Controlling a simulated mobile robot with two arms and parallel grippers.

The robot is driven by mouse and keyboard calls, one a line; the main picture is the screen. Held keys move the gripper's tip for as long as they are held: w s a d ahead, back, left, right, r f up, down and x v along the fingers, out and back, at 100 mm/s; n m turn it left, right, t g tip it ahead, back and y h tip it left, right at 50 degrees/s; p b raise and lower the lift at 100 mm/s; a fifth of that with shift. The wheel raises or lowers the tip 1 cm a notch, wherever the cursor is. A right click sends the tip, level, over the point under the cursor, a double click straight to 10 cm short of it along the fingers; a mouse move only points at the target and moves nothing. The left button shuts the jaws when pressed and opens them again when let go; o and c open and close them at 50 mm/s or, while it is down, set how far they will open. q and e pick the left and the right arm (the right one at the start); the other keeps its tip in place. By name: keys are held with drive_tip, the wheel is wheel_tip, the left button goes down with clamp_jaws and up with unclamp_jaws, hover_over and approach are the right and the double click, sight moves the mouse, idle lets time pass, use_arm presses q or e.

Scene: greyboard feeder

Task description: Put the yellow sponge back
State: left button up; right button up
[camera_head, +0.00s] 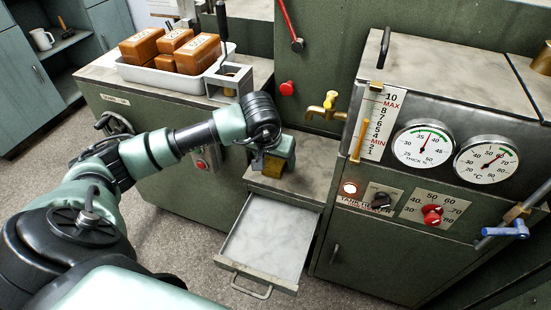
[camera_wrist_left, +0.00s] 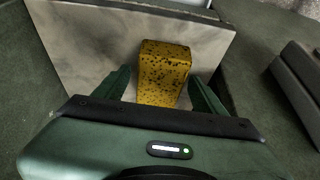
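The yellow sponge (camera_wrist_left: 162,75), dotted with dark spots, is in the left wrist view on or just above a grey stone-like ledge. In the head view a small part of the sponge (camera_head: 272,165) shows below my left gripper (camera_head: 277,160), over the ledge (camera_head: 300,182). My left gripper (camera_wrist_left: 160,80) points down with one finger on each side of the sponge. Narrow gaps show between the fingers and the sponge, so it looks open around it. Whether the sponge touches the ledge is hard to tell. My right gripper is not in view.
An empty drawer (camera_head: 265,245) is pulled out below the ledge. A brass tap (camera_head: 326,105) sticks out above the ledge. A white tray (camera_head: 170,78) with brown blocks stands on the left cabinet. A gauge panel (camera_head: 455,125) stands at right, with a blue-handled lever (camera_head: 507,231).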

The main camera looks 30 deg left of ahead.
sight(273, 163)
use_arm(q)
drive_tip(key=shift+r+p, duration=0.3)
drive_tip(key=shift+r, duration=0.1)
drive_tip(key=v, duration=0.4)
drive_tip(key=shift+p, duration=0.4)
drive_tip(key=p+v, duration=0.1)
drive_tip(key=v, duration=0.6)
drive_tip(key=shift+s+r, duration=0.2)
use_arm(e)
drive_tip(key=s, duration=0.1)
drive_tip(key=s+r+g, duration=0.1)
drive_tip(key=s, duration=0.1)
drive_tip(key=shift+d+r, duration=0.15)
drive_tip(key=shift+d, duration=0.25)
use_arm(q)
drive_tip(key=shift+d, duration=0.1)
